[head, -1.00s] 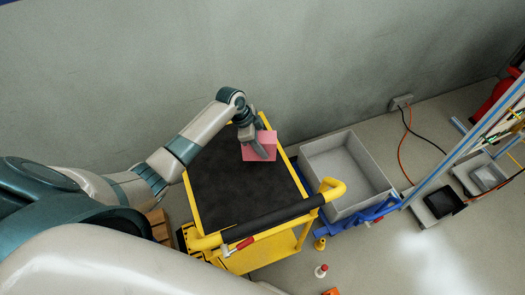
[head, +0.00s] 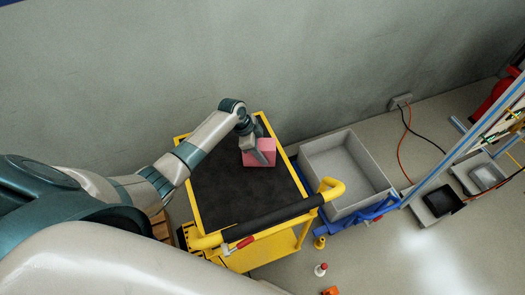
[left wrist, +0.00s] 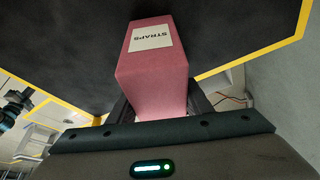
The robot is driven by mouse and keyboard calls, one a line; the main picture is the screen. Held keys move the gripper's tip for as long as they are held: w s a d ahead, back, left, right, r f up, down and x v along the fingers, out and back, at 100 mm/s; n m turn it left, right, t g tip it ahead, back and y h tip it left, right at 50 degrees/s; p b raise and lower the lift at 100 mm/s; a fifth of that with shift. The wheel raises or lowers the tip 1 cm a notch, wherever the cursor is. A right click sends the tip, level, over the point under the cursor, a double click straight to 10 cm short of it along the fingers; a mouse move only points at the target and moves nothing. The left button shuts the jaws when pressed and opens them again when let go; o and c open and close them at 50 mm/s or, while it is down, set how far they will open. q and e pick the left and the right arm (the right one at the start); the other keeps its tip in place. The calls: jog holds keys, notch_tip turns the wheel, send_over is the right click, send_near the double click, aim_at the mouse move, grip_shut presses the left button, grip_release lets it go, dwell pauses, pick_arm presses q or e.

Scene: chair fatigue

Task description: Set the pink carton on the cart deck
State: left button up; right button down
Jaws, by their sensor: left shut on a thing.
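The pink carton (head: 260,153) is at the far right part of the cart deck (head: 235,190), a black surface with a yellow rim. In the left wrist view the carton (left wrist: 155,65) shows a white label reading "STRAPS". My left gripper (head: 258,150) reaches in from the left and is shut on the carton, with a dark finger on each side of it in the left wrist view (left wrist: 158,105). I cannot tell whether the carton's underside touches the deck. My right gripper is not in view.
The cart's black handle bar (head: 268,219) crosses its near side. A grey bin (head: 347,172) on a blue frame stands right of the cart. A red-capped bottle (head: 320,269) is on the floor. Much of the deck is bare. A grey wall rises behind.

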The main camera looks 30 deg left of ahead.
pick_arm(q)
jog(key=o, duration=1.3)
jog(key=shift+r, duration=0.1)
jog(key=b+v, duration=0.1)
jog(key=v, duration=1.1)
